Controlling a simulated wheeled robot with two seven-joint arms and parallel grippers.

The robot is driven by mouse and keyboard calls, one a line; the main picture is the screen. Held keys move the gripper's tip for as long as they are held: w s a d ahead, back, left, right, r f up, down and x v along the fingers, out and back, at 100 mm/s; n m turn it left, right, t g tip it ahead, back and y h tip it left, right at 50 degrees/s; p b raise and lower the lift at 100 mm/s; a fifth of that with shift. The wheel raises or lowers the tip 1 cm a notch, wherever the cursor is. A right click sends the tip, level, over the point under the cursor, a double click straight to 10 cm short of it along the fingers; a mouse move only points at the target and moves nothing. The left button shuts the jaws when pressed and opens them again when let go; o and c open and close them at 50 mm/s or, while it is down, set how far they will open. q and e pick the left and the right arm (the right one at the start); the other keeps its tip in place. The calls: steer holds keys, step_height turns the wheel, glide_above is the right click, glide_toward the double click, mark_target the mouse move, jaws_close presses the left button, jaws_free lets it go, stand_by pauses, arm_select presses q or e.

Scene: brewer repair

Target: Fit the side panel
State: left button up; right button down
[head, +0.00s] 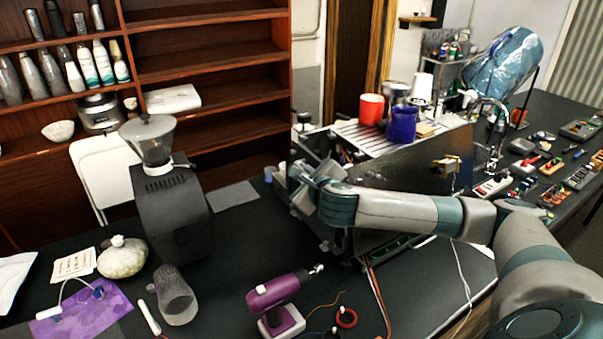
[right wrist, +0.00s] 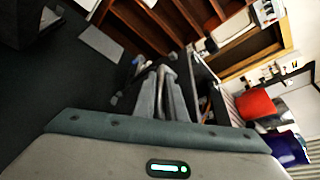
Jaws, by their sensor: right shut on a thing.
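The side panel (head: 418,160) is a dark, shiny metal plate along the near side of the brewer (head: 350,137), below its slatted top. My arm hides the panel's lower part. My right gripper (head: 308,184) is at the brewer's left end, beside the panel's left end. In the right wrist view, my right gripper (right wrist: 164,96) has its fingers close together, with a thin edge between them. It looks shut on the side panel, though the contact is mostly hidden. My left gripper is not in view.
A red cup (head: 371,108) and a blue cup (head: 402,123) stand on the brewer's top. A black grinder (head: 168,205) stands to the left. A purple drill (head: 277,300) and loose wires lie in front. Tools crowd the right bench. The counter between grinder and brewer is mostly clear.

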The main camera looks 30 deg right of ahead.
steer(key=shift+d, duration=1.35)
stand_by(1.2)
